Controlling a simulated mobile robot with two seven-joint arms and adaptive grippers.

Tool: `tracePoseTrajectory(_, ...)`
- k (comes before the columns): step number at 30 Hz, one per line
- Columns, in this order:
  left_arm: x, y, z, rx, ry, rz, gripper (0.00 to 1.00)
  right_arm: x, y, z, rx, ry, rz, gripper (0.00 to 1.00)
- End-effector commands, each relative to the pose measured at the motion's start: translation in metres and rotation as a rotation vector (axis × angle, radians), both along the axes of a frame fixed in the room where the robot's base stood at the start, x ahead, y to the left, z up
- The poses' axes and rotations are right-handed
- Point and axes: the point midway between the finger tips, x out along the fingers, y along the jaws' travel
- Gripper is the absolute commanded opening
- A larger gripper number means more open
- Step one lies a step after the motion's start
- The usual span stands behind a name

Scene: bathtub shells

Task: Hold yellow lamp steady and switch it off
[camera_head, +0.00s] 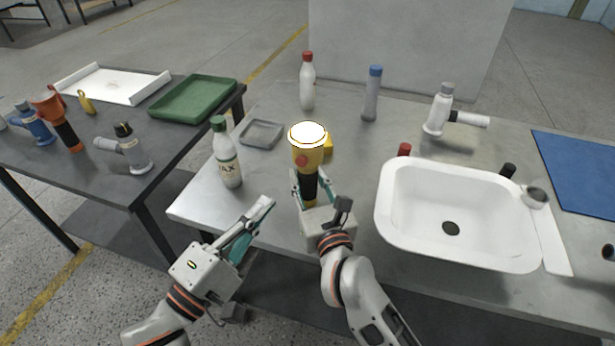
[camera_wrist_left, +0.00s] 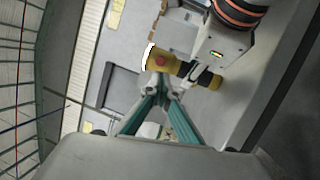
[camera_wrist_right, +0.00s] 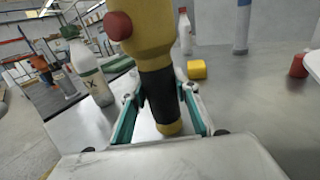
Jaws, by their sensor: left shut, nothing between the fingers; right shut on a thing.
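The yellow lamp (camera_head: 307,158) stands upright over the metal table, with a black grip, a red button (camera_head: 302,160) on its side and a bright white lit top (camera_head: 308,133). My right gripper (camera_head: 305,190) is shut on its black grip; the right wrist view shows the fingers on both sides of the grip (camera_wrist_right: 159,95). My left gripper (camera_head: 268,203) is shut and empty, to the left of the lamp and apart from it. In the left wrist view the lamp (camera_wrist_left: 170,64) lies beyond the closed left fingertips (camera_wrist_left: 160,90), with the red button facing them.
A green-capped bottle (camera_head: 227,160) stands left of the lamp, near the grey tray (camera_head: 262,134). A yellow block (camera_head: 328,145) sits just behind the lamp. The white sink (camera_head: 395,215) is at the right. A white bottle (camera_head: 307,85) and a blue-capped bottle (camera_head: 371,95) stand behind.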

Motion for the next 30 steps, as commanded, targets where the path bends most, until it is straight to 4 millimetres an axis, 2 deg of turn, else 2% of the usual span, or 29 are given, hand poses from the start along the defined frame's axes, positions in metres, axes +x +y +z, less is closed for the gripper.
tracePoseTrajectory(7,-0.001,-0.007,0.003,0.023,-0.06,-0.042,0.0,0.0,0.0,-0.001,0.0,0.001,0.0,0.04)
tracePoseTrajectory(15,-0.011,-0.023,0.013,0.089,-0.303,-0.197,0.0,0.0,0.0,-0.001,0.0,0.001,0.0,0.04)
tracePoseTrajectory(22,-0.018,-0.024,0.018,0.11,-0.431,-0.263,0.0,0.0,0.0,-0.001,0.0,0.001,0.0,0.04)
tracePoseTrajectory(26,-0.015,-0.024,0.019,0.112,-0.451,-0.272,0.0,0.0,0.0,-0.001,0.0,0.001,0.0,0.04)
tracePoseTrajectory(30,-0.003,-0.028,0.019,0.113,-0.452,-0.27,0.0,0.0,0.0,-0.001,0.0,0.001,0.0,0.04)
